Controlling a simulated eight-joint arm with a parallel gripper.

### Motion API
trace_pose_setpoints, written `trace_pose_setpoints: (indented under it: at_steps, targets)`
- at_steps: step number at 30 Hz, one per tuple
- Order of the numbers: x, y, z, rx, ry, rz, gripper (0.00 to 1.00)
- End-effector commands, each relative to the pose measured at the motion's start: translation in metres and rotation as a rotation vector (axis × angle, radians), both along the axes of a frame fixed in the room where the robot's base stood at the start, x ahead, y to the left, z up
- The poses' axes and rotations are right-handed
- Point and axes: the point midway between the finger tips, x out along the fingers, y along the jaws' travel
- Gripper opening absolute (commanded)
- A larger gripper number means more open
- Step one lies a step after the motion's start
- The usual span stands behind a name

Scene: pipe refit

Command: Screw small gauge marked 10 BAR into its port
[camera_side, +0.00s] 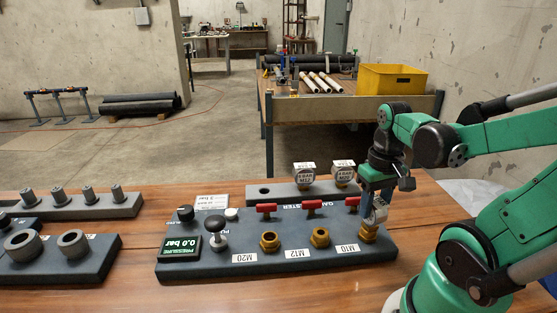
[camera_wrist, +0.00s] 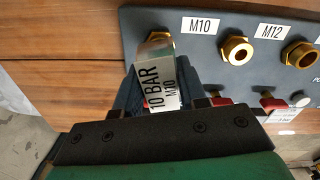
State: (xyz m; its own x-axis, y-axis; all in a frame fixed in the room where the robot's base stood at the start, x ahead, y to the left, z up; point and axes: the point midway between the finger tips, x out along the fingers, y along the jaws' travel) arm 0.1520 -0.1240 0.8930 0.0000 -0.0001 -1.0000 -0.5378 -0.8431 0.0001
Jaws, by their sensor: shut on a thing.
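My gripper (camera_side: 376,203) is shut on the small gauge (camera_wrist: 162,85), whose white label reads 10 BAR M10 in the wrist view. In the side view the gauge (camera_side: 378,213) shows as a silvery body between the fingers. It is directly over the brass port (camera_side: 368,236) at the right end of the blue-grey board (camera_side: 205,264), beside the M10 label (camera_side: 346,249). Its lower end is at the port's top; I cannot tell how far the thread is in.
Two open brass ports, the middle one (camera_side: 320,238) and the left one (camera_side: 270,242), are on the board. Red valve handles (camera_side: 311,207) stand close behind. Two larger gauges (camera_side: 303,173) (camera_side: 343,174) sit on a grey rack (camera_side: 265,191). The display (camera_side: 180,247) reads 0.0 bar.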

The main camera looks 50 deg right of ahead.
Motion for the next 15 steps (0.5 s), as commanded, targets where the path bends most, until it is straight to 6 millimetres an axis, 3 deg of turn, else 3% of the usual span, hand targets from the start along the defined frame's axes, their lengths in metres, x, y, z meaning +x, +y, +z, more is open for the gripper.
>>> trace_pose_setpoints:
  at_steps: [5, 15]
  targets:
    - [0.0, 0.0, -0.0001, 0.0, 0.0, -0.203, 0.0]
    - [0.0, 0.0, -0.0001, 0.0, 0.0, -0.26, 0.0]
